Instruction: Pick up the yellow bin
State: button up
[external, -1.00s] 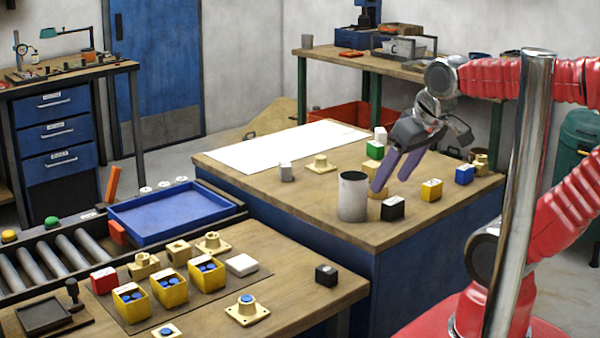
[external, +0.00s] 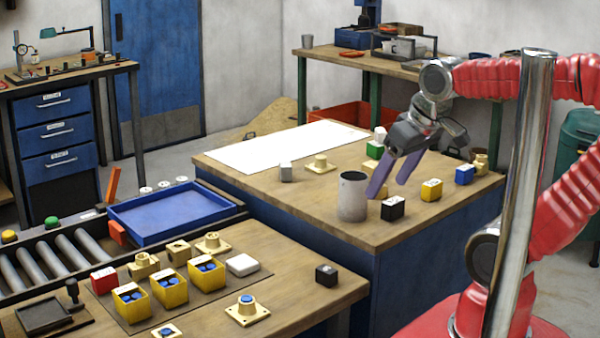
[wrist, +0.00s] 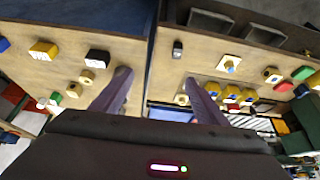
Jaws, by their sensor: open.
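Three yellow bins holding blue parts stand in a row on the near bench: the left bin (external: 132,305), the middle bin (external: 171,292) and the right bin (external: 207,279). They also show as small yellow bins (wrist: 232,94) in the wrist view. A single yellow box (external: 431,190) with a white top sits on the far bench, right of the fingers; it is at the upper left in the wrist view (wrist: 43,49). My gripper (external: 388,189) has two purple fingers spread apart, empty, above the far bench. It is well away from the bin row.
A grey cylinder (external: 352,197) and a black box (external: 392,208) stand close to the fingers. A blue box (external: 465,174) is farther right. On the near bench are a red box (external: 104,280), a white block (external: 242,265) and a black block (external: 327,275). A blue tray (external: 172,214) lies beyond.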

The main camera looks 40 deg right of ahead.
notch_tip(320, 180, down, 2)
jog(key=w+a+g, duration=0.1)
jog(key=w+a, duration=0.1)
jog(key=g, duration=0.4)
send_near(206, 273)
jog(key=w+r, duration=0.1)
jog(key=w+d, duration=0.1)
jog(key=w+d+r, duration=0.1)
jog(key=w, duration=0.1)
jog(key=shift+w+d+r, duration=0.15)
jog(key=shift+r, duration=0.15)
notch_tip(206, 273, down, 9)
jog(key=shift+r, duration=0.15)
